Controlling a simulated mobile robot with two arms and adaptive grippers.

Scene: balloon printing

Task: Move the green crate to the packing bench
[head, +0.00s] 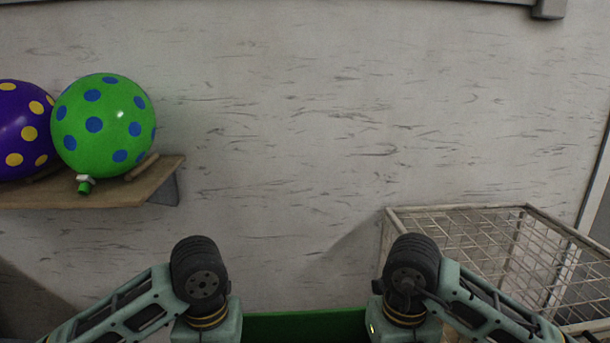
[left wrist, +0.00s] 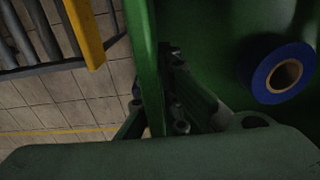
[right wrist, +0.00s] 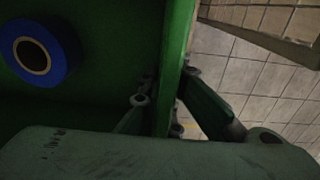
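The green crate (head: 305,326) shows as a strip at the bottom of the head view, between my two arms. In the left wrist view, my left gripper (left wrist: 155,115) has a finger on each side of the crate's wall (left wrist: 143,50) and looks closed on it. In the right wrist view, my right gripper (right wrist: 163,115) likewise straddles the opposite wall (right wrist: 178,50) and looks closed on it. A blue roll (left wrist: 264,78) lies inside the crate, also seen in the right wrist view (right wrist: 60,50). I cannot make out the packing bench.
A wooden wall shelf (head: 110,192) at left holds a green balloon with blue dots (head: 108,135) and a purple balloon with yellow dots (head: 15,120). A wire cage (head: 500,240) stands at right. A yellow bar (left wrist: 83,32) and tiled floor show beside the crate.

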